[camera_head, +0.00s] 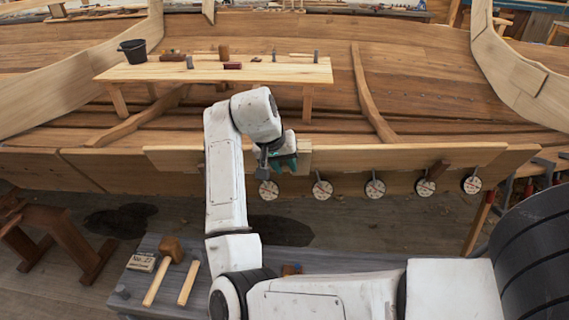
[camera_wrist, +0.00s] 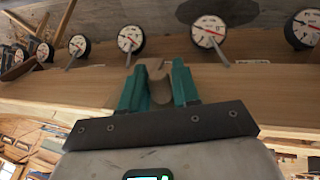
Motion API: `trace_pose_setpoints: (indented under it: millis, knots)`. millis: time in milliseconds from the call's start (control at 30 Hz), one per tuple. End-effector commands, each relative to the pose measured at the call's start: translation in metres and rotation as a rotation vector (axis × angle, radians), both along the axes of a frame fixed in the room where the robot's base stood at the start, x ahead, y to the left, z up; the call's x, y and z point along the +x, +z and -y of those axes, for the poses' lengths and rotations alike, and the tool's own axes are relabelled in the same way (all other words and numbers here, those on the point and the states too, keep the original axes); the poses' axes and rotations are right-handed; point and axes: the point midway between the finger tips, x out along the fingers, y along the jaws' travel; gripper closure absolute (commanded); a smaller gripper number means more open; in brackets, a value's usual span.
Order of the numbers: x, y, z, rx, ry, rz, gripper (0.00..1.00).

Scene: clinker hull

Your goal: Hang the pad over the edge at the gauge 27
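My gripper (camera_head: 283,160) has green fingers and is at the hull's upper plank edge, above the leftmost gauges in the head view. In the wrist view, my gripper (camera_wrist: 160,85) is closed on a small grey-brown piece with a notched end, which I take as the pad (camera_wrist: 157,86). In the head view the pad is not clearly distinguishable. I cannot tell whether it touches the plank edge. Several round white gauges hang along the plank, including one just below my gripper (camera_head: 268,190) and one to its right (camera_head: 322,190). Their numbers are too small to read.
A wooden bench (camera_head: 215,72) with a black bucket (camera_head: 133,51) and tools stands inside the hull. A wooden trestle (camera_head: 60,235) stands left.

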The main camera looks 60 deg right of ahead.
Motion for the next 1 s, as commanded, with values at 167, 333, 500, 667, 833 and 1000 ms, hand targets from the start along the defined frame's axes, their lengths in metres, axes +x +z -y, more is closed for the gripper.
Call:
trace_pose_setpoints:
  millis: [167, 333, 500, 667, 833, 1000]
  knots:
    - [0.0, 0.0, 0.0, 0.0, 0.0, 0.0, 0.51]
    - [0.0, 0.0, 0.0, 0.0, 0.0, 0.0, 0.44]
    - [0.0, 0.001, 0.0, 0.0, 0.0, 0.0, 0.44]
    - [0.002, 0.013, -0.006, -0.002, 0.0, 0.002, 0.44]
    - [0.005, 0.042, -0.019, -0.001, 0.0, 0.003, 0.44]
    - [0.009, 0.071, -0.032, 0.0, 0.0, 0.002, 0.44]
